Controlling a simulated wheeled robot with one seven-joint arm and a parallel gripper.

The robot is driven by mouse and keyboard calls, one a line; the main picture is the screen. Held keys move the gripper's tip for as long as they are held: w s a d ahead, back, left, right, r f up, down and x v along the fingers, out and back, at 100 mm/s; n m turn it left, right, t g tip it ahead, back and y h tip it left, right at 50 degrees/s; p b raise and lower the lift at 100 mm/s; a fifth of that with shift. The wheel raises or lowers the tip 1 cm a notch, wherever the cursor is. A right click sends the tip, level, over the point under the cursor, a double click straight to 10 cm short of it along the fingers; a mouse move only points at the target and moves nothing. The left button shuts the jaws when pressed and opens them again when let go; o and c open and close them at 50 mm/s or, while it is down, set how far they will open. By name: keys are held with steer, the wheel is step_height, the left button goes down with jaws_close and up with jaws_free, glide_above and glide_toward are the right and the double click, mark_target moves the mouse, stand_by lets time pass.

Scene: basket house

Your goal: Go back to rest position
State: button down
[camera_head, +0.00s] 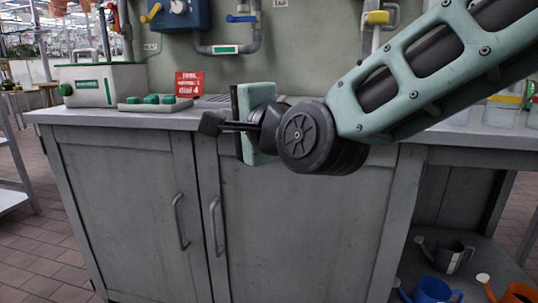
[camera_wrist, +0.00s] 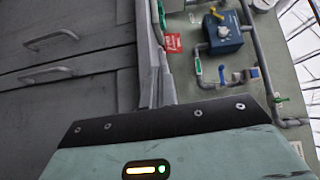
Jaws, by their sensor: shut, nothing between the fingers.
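My gripper (camera_head: 212,124) is at the end of my green and black arm, which reaches in from the upper right in the head view. The gripper points left, in front of the grey cabinet (camera_head: 130,190) and near the height of its counter edge. Its fingers look closed together and hold nothing. In the wrist view the green and black gripper housing fills the bottom, and the fingertips are hidden. The cabinet doors (camera_wrist: 60,95) appear sideways at the left there.
On the counter stand a white-green box (camera_head: 100,85), a panel with green buttons (camera_head: 155,102) and a red sign (camera_head: 189,84). A blue valve box (camera_head: 180,12) and pipes are on the wall. Watering cans (camera_head: 432,290) sit low at the right.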

steer(key=s+d+f+n+g+h, duration=0.2)
steer(key=s+d+f+n+g, duration=0.3)
steer(key=f, duration=0.4)
steer(key=s+d+f+n+g+h, duration=0.35)
steer(key=s+f+n, duration=0.25)
steer(key=s+f, duration=0.2)
steer(key=s+d+f+n+g+h, duration=0.2)
steer(key=s+d+f+n+g, duration=0.15)
steer(key=s+d, duration=0.25)
steer(key=s+d+f+n+g+h, duration=0.2)
steer(key=s+d+f+n+h, duration=0.15)
steer(key=s+d, duration=0.35)
step_height(320, 180, up, 37)
steer(key=y+p, duration=0.1)
steer(key=p, duration=3.5)
steer(key=shift+w+a+p, duration=0.25)
steer(key=shift+w+p, duration=0.1)
